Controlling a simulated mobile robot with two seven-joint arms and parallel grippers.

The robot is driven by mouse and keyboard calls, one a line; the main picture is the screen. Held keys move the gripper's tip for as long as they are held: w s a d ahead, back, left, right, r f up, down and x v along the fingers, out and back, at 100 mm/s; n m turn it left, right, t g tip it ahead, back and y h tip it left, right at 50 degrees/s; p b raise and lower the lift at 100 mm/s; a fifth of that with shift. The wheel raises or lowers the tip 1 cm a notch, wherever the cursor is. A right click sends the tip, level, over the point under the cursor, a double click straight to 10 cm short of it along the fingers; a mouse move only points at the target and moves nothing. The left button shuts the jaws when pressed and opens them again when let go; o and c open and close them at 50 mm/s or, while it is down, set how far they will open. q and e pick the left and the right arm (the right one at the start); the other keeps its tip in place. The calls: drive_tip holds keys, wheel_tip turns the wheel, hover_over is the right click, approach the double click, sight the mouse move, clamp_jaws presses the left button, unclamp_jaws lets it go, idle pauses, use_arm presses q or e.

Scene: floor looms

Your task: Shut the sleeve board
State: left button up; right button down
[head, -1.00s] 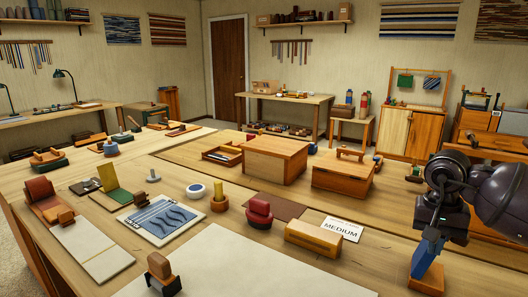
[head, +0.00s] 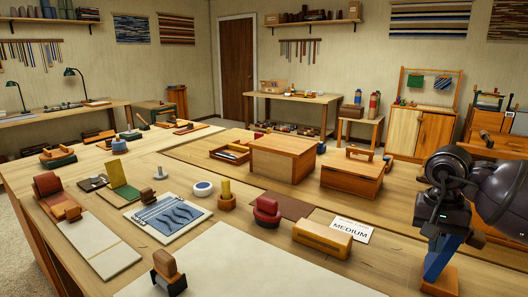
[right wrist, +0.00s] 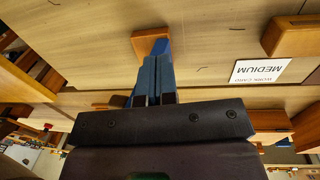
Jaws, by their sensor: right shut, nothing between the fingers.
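I cannot tell for certain which thing is the sleeve board. A long pale flat board (head: 97,243) lies on the near bench at left, with a red rounded piece (head: 47,187) and a wooden block at its far end. My right gripper (head: 436,268) is shut and empty, pointing down at the right, close to an orange wooden block (head: 441,283). In the right wrist view the blue fingers (right wrist: 153,98) are together, with the block (right wrist: 150,42) past their tips. My left gripper is not in view.
Two wooden boxes (head: 283,160) (head: 352,177) stand behind. The pale sheet (head: 250,265) in front is mostly clear.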

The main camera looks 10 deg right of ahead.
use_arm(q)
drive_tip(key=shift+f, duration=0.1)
use_arm(e)
drive_tip(key=shift+w+a, duration=0.1)
use_arm(q)
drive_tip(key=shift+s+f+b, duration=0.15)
drive_tip(key=shift+b, duration=0.4)
use_arm(e)
drive_tip(key=shift+w+a+f, duration=0.25)
drive_tip(key=shift+w+a, duration=0.15)
drive_tip(key=shift+a, duration=0.1)
drive_tip(key=shift+w+a+f, duration=0.25)
drive_tip(key=shift+w+a, duration=0.15)
drive_tip(key=shift+a, duration=0.05)
